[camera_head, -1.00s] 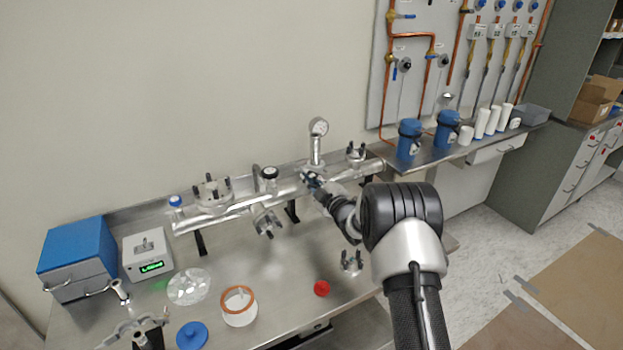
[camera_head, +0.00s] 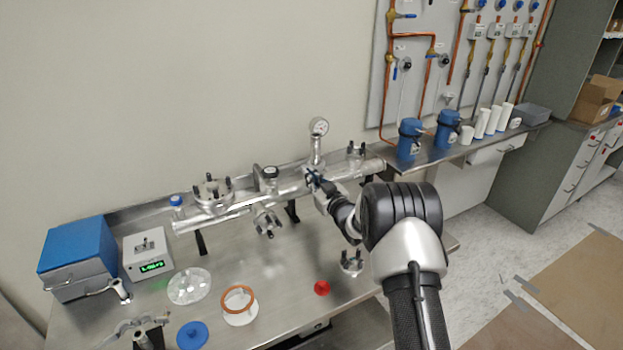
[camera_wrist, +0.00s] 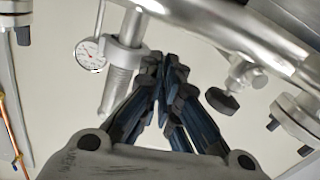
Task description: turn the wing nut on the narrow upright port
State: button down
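The narrow upright port (camera_head: 317,150) rises from the silver tube and carries a round pressure gauge (camera_head: 319,127). The wrist view shows the port's metal stem (camera_wrist: 116,90), the gauge (camera_wrist: 90,53) and a clamp ring (camera_wrist: 128,54) around the stem. My gripper (camera_head: 312,178) is at the port's base, on the near side. In the wrist view its dark blue fingers (camera_wrist: 164,68) converge beside the clamp ring, their tips very close together. The wing nut is not clearly visible. The fingertips hide that side of the clamp, so I cannot tell whether they hold it.
The silver tube (camera_head: 240,208) runs along the back of the bench with other flanged ports. A clear dish (camera_head: 189,287), a white cup with an orange rim (camera_head: 239,313) and a red cap (camera_head: 322,288) lie in front. The bench middle is mostly free.

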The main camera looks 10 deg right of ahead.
jog(key=shift+m, duration=0.5)
jog(key=c, duration=2.3)
grip_release()
jog(key=o, duration=0.5)
jog(key=shift+c, duration=0.2)
jog(key=v, duration=1.2)
